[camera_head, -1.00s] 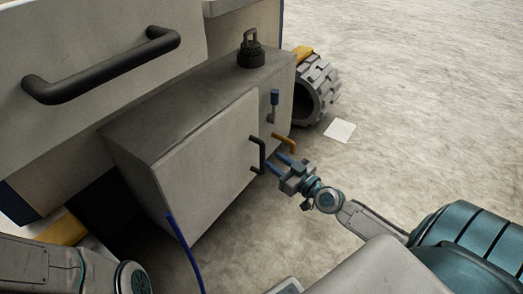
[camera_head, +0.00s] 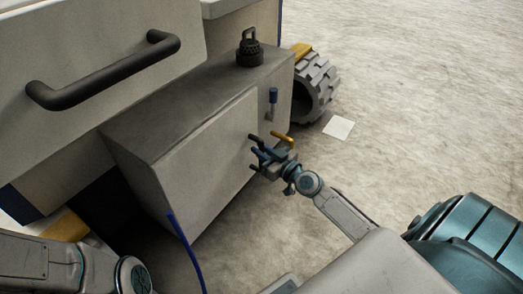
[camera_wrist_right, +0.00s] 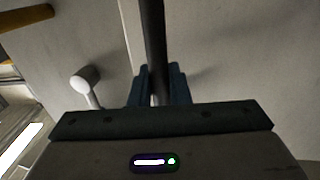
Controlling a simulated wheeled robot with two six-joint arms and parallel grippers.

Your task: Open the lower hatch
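The lower hatch (camera_head: 205,165) is a light grey panel on the front of the low box, and it looks closed. Its black handle (camera_head: 253,138) is a short upright bar near the panel's right edge; it also shows as a dark bar (camera_wrist_right: 153,35) in the right wrist view. My right gripper (camera_head: 261,154) is at this handle. In the wrist view its two blue fingers (camera_wrist_right: 158,85) stand close on either side of the bar, with little gap, and look shut on it. The fingers partly hide the handle. My left gripper is out of view.
A larger black handle (camera_head: 105,72) is on the upper panel. Right of the hatch are a yellow handle (camera_head: 283,137) and a blue-topped lever (camera_head: 273,97). A black cap (camera_head: 250,50) stands on the box. A tracked wheel (camera_head: 316,85) is behind. The floor at right is mostly clear.

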